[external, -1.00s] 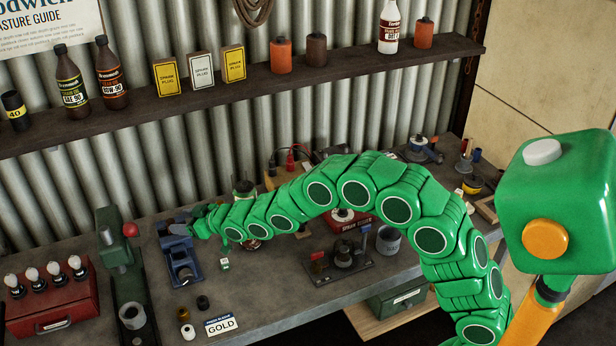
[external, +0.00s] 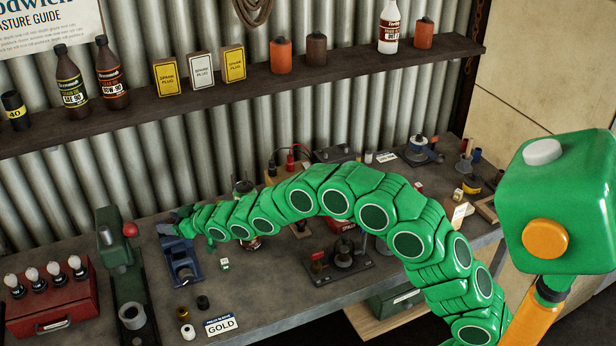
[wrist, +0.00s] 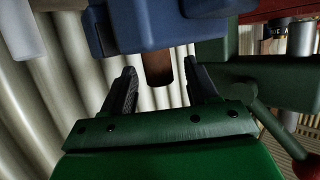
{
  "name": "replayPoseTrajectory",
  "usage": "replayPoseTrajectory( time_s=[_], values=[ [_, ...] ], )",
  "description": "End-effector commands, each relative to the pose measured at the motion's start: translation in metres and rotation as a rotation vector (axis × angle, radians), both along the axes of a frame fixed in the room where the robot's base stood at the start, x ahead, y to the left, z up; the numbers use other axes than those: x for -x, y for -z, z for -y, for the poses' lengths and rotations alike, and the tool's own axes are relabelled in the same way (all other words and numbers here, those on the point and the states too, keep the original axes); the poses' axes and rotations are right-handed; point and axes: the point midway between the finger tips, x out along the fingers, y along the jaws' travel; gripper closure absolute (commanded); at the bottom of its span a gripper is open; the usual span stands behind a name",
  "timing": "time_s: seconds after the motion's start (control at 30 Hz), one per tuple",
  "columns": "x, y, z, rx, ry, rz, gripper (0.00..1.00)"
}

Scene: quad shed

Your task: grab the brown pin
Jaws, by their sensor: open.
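The brown pin (wrist: 158,68) is a short brown cylinder that shows in the wrist view, against the edge of the blue vice (wrist: 165,28). My gripper (wrist: 162,78) is open, with one dark finger on each side of the pin's free end and gaps between. In the external view, my gripper (external: 170,224) is over the back of the blue vice (external: 183,266) on the bench. The pin cannot be made out there, and I cannot tell how it sits in the vice.
A green press (external: 128,270) with a red knob stands just left of the vice. A red case (external: 50,305) with several white-topped pieces is farther left. The corrugated wall (external: 150,175) is close behind. Small rings and a GOLD card (external: 221,325) lie in front.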

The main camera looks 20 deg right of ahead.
Motion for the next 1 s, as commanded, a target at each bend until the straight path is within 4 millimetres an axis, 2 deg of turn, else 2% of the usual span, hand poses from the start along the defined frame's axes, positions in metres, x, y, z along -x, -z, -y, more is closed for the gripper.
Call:
replayPoseTrajectory(
  time_s=[0.2, 0.53, 0.9, 1.0],
  values=[
    [-0.012, 0.008, -0.013, 0.000, -0.001, -0.002, 0.42],
    [-0.016, 0.009, -0.015, 0.001, 0.000, -0.001, 0.42],
    [-0.015, 0.009, -0.015, 0.001, 0.000, -0.001, 0.98],
    [-0.015, 0.009, -0.015, 0.000, 0.000, -0.001, 1.00]
  ],
)
